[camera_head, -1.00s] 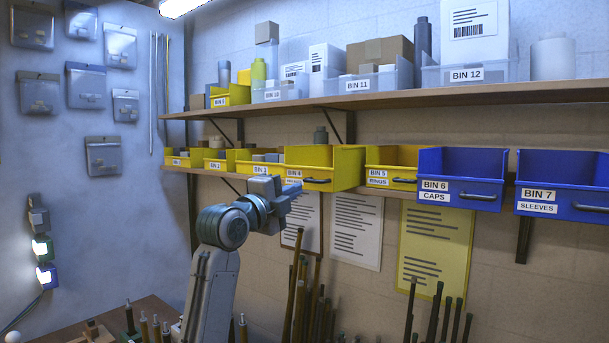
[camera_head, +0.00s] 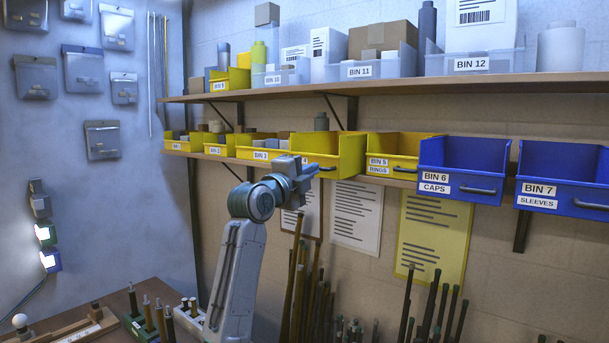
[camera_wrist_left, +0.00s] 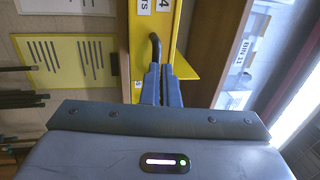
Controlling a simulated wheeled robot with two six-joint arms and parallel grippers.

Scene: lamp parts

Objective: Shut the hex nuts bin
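The hex nuts bin is the yellow bin 4 (camera_head: 350,157) on the lower shelf, standing out farther than the yellow bins beside it. Its label is mostly hidden by my arm in the head view; the wrist view shows "4" and "TS" on its front (camera_wrist_left: 165,28). My left gripper (camera_head: 311,170) is at the bin's front, at its dark handle (camera_head: 326,168). In the left wrist view the two fingers (camera_wrist_left: 161,84) are close together, and the handle (camera_wrist_left: 155,46) runs in between their tips. The fingers partly hide it. My right gripper is not in view.
Yellow bin 5 (camera_head: 392,166) and blue bin 6 (camera_head: 450,187) are to the right, yellow bin 3 (camera_head: 260,155) to the left. The upper shelf (camera_head: 400,88) with clear bins and boxes runs above. Paper sheets (camera_head: 356,215) and upright rods (camera_head: 300,290) are below.

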